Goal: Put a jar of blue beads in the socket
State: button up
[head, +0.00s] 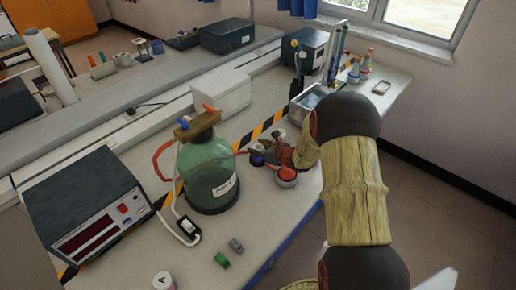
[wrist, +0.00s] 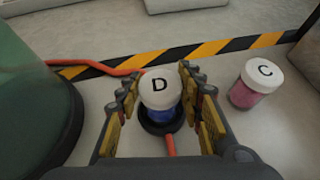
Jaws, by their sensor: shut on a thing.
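The jar of blue beads (wrist: 160,97) has a white lid marked D and stands between my fingers in the wrist view. My gripper (wrist: 163,98) is shut on it from both sides. Below the jar is a dark round socket (wrist: 150,127), its rim showing around the blue part; I cannot tell whether the jar is fully seated. In the head view my gripper (head: 277,150) is beside the green bottle, and its fingers and my arm hide most of the jar.
A jar with a white lid marked C and pink contents (wrist: 257,84) stands close on the right. A large green bottle (head: 210,168) stands on the left, with red tubing nearby. A jar marked A (head: 163,281) is at the bench's near edge.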

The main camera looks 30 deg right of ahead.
jog(key=o, duration=1.2)
jog(key=shift+o, duration=0.6)
jog(key=shift+s, duration=0.1)
jog(key=v, duration=1.1)
jog(key=shift+s, duration=0.35)
jog(key=shift+r, duration=0.1)
